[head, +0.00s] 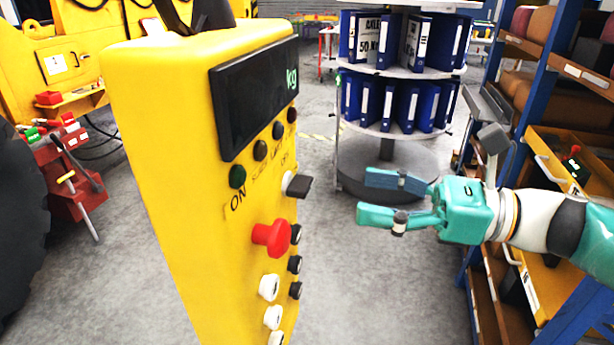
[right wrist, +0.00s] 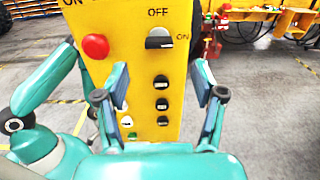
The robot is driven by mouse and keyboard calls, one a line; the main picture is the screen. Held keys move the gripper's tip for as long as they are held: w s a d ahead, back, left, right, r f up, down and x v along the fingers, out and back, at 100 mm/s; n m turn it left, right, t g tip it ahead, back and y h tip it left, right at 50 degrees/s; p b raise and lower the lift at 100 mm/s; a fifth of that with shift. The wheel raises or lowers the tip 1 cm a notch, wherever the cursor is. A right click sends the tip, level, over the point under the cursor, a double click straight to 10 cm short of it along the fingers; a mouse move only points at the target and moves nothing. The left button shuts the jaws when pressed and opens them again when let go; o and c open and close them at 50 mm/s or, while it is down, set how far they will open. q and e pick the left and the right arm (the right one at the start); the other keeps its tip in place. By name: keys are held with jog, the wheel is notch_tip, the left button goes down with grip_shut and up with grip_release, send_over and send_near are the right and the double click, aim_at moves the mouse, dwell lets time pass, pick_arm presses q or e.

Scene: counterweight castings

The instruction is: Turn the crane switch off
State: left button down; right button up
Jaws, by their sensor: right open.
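The crane switch (head: 298,185) is a black knob on a white base, on the face of a yellow control box (head: 150,130). In the right wrist view the switch (right wrist: 159,40) has its handle lying sideways, towards the ON label on its right; OFF is printed above it. My right gripper (head: 364,196) is open and empty, to the right of the switch and apart from it, its fingers towards the box. In the right wrist view its fingers (right wrist: 160,88) frame the lower part of the panel, below the switch.
A dark kg display (head: 255,95) is above. A round binder stand (head: 385,130) is behind, and a blue-framed shelf (head: 500,90) with brown blocks is at the right.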

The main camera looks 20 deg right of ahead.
aim_at(310, 185)
jog(key=p+x, duration=0.1)
jog(key=x, duration=0.7)
jog(key=shift+w+a, duration=0.25)
